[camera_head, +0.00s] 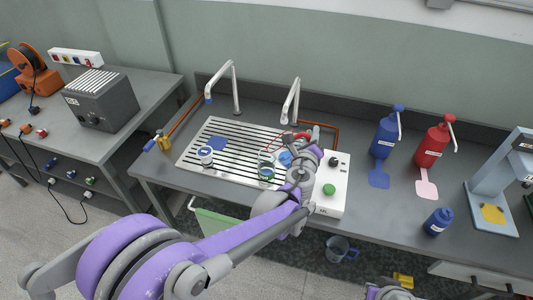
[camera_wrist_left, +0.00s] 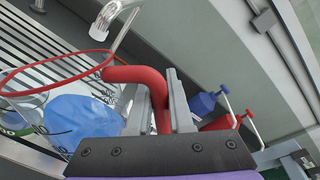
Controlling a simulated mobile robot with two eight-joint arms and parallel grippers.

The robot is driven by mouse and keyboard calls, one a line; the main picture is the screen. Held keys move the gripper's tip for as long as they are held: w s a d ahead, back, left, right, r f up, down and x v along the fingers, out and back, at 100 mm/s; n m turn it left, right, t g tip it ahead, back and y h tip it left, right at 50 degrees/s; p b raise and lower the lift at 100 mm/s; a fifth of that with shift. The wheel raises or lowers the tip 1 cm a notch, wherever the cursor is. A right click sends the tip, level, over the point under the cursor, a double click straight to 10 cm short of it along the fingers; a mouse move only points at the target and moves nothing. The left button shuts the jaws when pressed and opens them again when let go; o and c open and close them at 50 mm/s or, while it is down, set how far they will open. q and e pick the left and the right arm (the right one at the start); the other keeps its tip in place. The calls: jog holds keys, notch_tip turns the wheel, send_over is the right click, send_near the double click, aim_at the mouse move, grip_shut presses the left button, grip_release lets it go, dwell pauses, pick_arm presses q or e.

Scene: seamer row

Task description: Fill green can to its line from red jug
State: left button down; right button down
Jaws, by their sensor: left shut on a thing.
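My left gripper (camera_head: 308,148) is shut on the red handle of the red jug (camera_head: 288,137), and the handle also shows between the fingers in the left wrist view (camera_wrist_left: 150,85). The jug is clear with a red rim, and a blue patch that looks like liquid shows in it (camera_wrist_left: 80,118). It is held above the slotted drain tray (camera_head: 236,134). A clear can with a green mark (camera_head: 266,173), apparently the green can, stands on the tray just left of and below the jug. Its inside looks bluish, and its exact level cannot be read.
A white cup with a blue band (camera_head: 205,155) and a blue pad (camera_head: 217,143) are on the tray. Two taps rise behind. A white box with a green button (camera_head: 329,189) is close on the right. Blue (camera_head: 384,140) and red (camera_head: 431,147) pump bottles stand further right.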

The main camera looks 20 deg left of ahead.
pick_arm(q)
jog(key=shift+w+a+r+n, duration=0.15)
jog(key=shift+a+r+n, duration=0.05)
jog(key=shift+a+n, duration=0.5)
dwell(2.1)
jog(key=shift+w+a+r+n+h, duration=0.1)
jog(key=shift+a+r+n+h, duration=0.4)
jog(key=shift+a+r+n, duration=0.15)
dwell(2.8)
